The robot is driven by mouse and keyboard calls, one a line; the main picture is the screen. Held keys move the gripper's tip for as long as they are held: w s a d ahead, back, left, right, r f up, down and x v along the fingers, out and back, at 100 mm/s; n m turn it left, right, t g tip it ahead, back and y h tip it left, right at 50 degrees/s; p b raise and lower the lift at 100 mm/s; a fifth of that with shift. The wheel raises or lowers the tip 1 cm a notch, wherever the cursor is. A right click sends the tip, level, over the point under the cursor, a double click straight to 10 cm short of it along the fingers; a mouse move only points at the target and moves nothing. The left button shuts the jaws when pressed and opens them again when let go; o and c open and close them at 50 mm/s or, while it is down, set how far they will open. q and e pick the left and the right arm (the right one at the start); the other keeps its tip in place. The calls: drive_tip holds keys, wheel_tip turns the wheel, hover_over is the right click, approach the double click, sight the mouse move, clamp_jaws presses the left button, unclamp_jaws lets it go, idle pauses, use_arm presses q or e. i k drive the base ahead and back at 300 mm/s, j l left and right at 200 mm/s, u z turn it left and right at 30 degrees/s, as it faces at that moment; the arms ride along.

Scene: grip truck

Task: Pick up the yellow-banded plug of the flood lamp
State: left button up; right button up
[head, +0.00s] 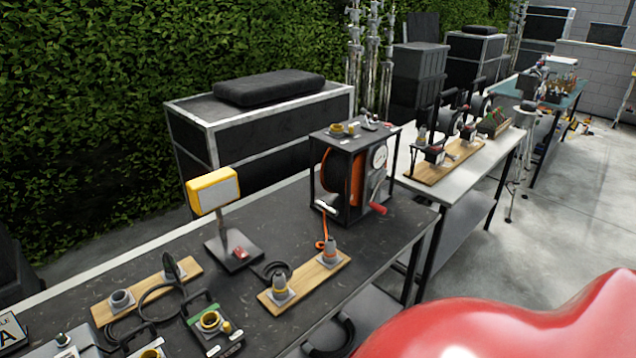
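The flood lamp (214,190) has a yellow housing and a pale face on a short post. Its dark base (234,252) stands on the black workbench. The yellow-banded plug (281,288) is grey and stands upright at the near left end of a wooden board (305,283). A dark coiled cable lies between the plug and the lamp base. A plug with an orange band (330,253) stands at the other end of the same board, with an orange cord behind it. Neither of my grippers shows in the head view.
A cable reel (343,180) in a black frame stands behind the board on the workbench (402,236). Another wooden board (187,272) with a grey socket lies left. A black case (262,135) stands behind the bench.

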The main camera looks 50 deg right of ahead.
sight(278, 282)
drive_tip(key=z, duration=1.25)
drive_tip(key=i+u, duration=0.15)
drive_tip(key=u, duration=0.15)
drive_tip(key=i+l+u, duration=0.1)
drive_tip(key=u, duration=0.15)
drive_tip(key=j+z, duration=0.15)
drive_tip(key=j, duration=0.2)
drive_tip(key=k+j+z, duration=0.15)
drive_tip(key=j, duration=0.2)
